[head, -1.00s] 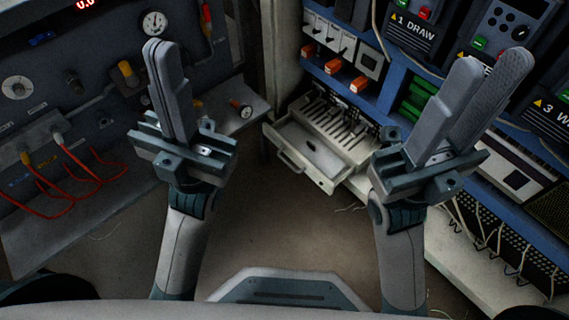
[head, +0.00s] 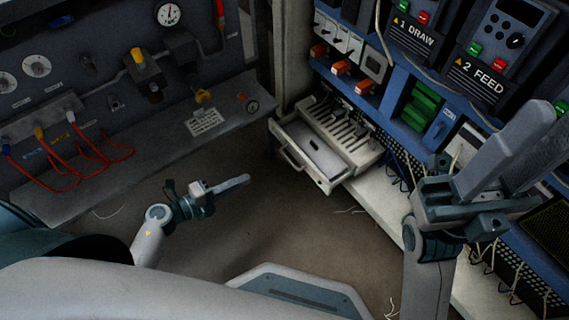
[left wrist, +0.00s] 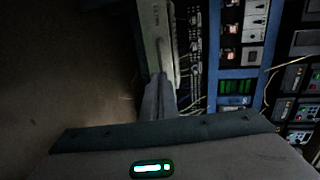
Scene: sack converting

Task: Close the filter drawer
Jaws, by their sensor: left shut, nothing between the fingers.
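The filter drawer (head: 318,177) is a pale tray with a bar handle on its front, pulled out of a pale slotted housing (head: 358,147) low on the blue rack. My left gripper (head: 246,180) is shut and empty, to the left of the drawer front and apart from it in the head view. In the left wrist view, the shut fingers (left wrist: 159,82) point toward the pale drawer (left wrist: 152,32); whether they touch cannot be told. My right gripper (head: 535,120) is empty, its fingers apart, in front of the rack at the right.
The blue rack (head: 398,100) carries breakers, green terminals and drive units marked DRAW and FEED. A grey panel (head: 100,80) with a gauge and red cables stands at the left, above a ledge (head: 150,135). Bare floor (head: 250,225) lies before the drawer.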

